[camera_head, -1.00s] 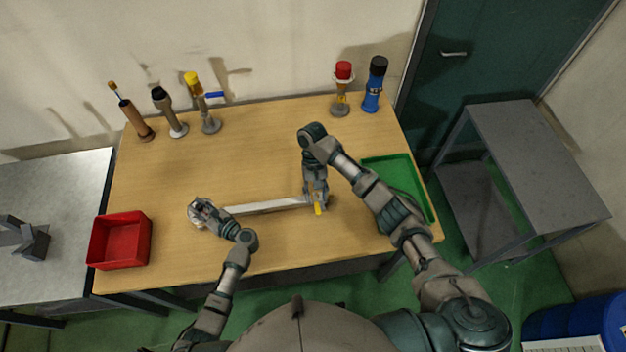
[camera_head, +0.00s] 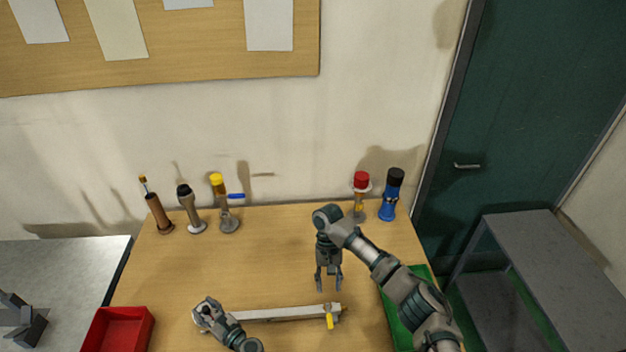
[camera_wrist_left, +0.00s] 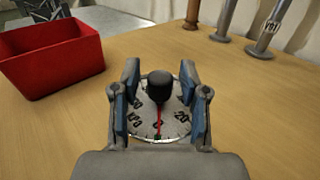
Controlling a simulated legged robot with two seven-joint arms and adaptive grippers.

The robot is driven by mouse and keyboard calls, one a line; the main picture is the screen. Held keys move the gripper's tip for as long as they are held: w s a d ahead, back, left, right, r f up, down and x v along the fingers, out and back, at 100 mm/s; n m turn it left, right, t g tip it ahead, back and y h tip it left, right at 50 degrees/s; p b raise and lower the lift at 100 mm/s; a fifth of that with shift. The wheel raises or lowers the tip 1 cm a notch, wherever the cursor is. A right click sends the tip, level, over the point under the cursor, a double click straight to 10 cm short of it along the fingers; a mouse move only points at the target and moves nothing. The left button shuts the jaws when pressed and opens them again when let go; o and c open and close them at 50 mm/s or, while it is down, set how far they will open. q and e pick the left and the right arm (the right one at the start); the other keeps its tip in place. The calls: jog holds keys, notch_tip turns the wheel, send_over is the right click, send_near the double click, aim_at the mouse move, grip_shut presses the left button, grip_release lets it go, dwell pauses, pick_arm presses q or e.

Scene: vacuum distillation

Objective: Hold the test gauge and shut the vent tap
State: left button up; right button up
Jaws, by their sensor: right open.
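The test gauge (camera_wrist_left: 160,122) is a round white dial with a red needle and a black knob, at the left end of a pale bar (camera_head: 275,315) on the table. My left gripper (camera_head: 207,316) is at the gauge; in the left wrist view its blue-padded fingers (camera_wrist_left: 158,105) close on the dial from both sides. The vent tap (camera_head: 330,321) has a yellow handle at the bar's right end, pointing toward me, across the bar. My right gripper (camera_head: 328,284) is open and empty, pointing down, just beyond the tap and apart from it.
Several fittings stand along the back, including a yellow-capped one with a blue lever (camera_head: 226,212), a red-capped one (camera_head: 361,190) and a blue one (camera_head: 391,200). A red bin (camera_head: 120,330) is front left; a green tray (camera_head: 398,320) lies under my right arm.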

pick_arm(q)
jog(key=v, duration=1.2)
jog(key=o, duration=0.6)
jog(key=shift+f, duration=0.1)
jog(key=shift+r+b+v, duration=0.1)
jog(key=shift+b+v, duration=0.5)
jog(key=shift+v, duration=1.65)
jog(key=shift+r+b+v, duration=0.15)
jog(key=shift+b+v, duration=0.45)
jog(key=shift+v, duration=1.65)
